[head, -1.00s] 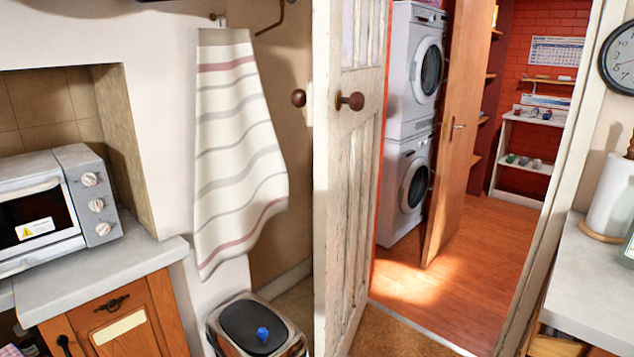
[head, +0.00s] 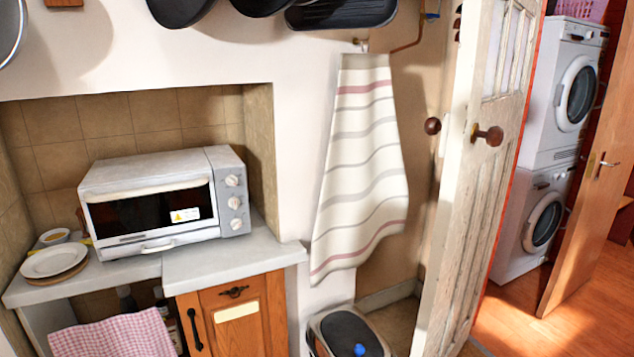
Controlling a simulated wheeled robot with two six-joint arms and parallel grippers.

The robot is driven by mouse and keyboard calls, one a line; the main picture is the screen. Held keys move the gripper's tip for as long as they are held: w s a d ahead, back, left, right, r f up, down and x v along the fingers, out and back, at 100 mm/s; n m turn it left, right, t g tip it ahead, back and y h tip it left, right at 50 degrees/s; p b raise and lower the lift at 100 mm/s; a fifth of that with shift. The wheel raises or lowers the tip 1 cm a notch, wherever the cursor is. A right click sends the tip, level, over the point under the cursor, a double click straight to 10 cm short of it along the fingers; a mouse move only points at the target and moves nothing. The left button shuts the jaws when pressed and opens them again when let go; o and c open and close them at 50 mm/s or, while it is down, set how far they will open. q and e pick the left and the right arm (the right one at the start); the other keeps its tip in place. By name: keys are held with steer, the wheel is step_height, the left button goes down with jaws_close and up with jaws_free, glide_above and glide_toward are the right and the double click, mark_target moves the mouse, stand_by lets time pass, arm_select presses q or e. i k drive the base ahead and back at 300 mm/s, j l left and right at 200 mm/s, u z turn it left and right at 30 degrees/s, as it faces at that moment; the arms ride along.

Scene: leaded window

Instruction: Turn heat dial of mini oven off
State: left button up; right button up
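The mini oven (head: 150,160) stands on a grey counter in a tiled alcove, left of centre. It is a light grey box with a dark glass door, a horizontal handle and a yellow warning sticker. On the right of its front is a grey panel with three round white dials in a column: a top dial (head: 232,181), a middle dial (head: 234,202) and a bottom dial (head: 236,224). Which one is the heat dial, and how each is set, is too small to tell. Neither of my grippers is in view.
The counter (head: 222,266) has plates (head: 54,261) left of the oven and a wooden cabinet (head: 245,318) below. A striped towel (head: 362,165) hangs to the right. A bin (head: 345,332) stands beneath it. An open white door (head: 478,190) leads to a room with stacked washing machines (head: 530,225).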

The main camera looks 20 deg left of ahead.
mark_target(231, 180)
steer(key=u, duration=1.55)
